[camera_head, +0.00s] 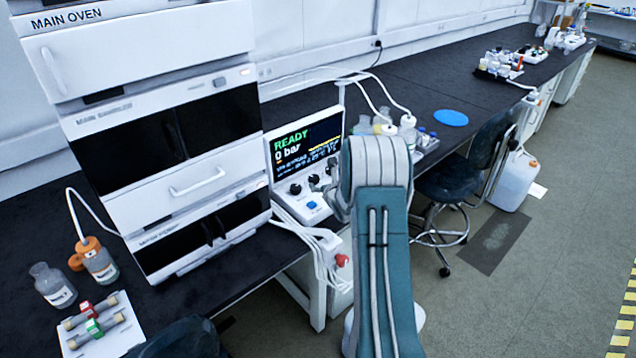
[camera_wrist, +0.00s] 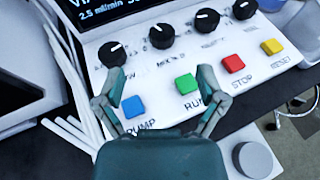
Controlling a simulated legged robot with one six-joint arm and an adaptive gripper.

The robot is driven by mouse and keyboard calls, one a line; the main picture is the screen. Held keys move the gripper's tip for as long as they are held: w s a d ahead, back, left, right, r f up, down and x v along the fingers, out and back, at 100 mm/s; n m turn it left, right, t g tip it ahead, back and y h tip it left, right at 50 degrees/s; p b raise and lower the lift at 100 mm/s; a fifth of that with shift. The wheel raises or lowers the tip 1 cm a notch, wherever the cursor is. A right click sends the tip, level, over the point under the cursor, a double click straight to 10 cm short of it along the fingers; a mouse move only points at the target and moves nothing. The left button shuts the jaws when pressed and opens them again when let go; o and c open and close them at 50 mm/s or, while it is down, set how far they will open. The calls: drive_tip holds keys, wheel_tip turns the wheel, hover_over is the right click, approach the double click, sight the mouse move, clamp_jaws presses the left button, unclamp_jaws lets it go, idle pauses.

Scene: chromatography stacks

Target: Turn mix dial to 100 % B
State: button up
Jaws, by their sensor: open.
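The control panel (camera_wrist: 140,75) fills much of the wrist view, with a row of black dials along its upper part. The mix dial (camera_wrist: 161,35) looks to be the second from the left; its label is blurred and its white mark points toward the upper left. My gripper (camera_wrist: 161,88) is open and empty. Its fingers are spread over the panel, below the mix dial in the picture and apart from it. In the head view the panel's screen (camera_head: 307,146) reads READY and 0 bar. My arm hides part of the panel there.
The flow dial (camera_wrist: 112,54) is left of the mix dial, with other dials to the right. White tubes (camera_wrist: 75,130) run at left. Bottles (camera_head: 407,133) stand behind my arm.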

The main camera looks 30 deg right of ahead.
sight(316, 179)
drive_tip(key=shift+w+d+r+n+y, duration=0.15)
drive_tip(key=shift+w+d+n+y, duration=0.2)
drive_tip(key=shift+d+n+y, duration=0.35)
drive_tip(key=shift+w+d+n+t+y, duration=0.1)
drive_tip(key=shift+d+n+t+y, duration=0.3)
drive_tip(key=shift+d+n+y, duration=0.25)
drive_tip(key=shift+s+d+f+n+y, duration=0.25)
drive_tip(key=shift+d+n+y, duration=0.2)
drive_tip(key=shift+y, duration=0.4)
drive_tip(key=shift+s+d+f+n+g+y, duration=0.5)
drive_tip(key=shift+d+n+y, duration=0.1)
drive_tip(key=shift+y, duration=0.1)
drive_tip(key=x, duration=1)
drive_tip(key=shift+w+a+f, duration=0.1)
drive_tip(key=shift+w, duration=0.25)
drive_tip(key=c, duration=1.1)
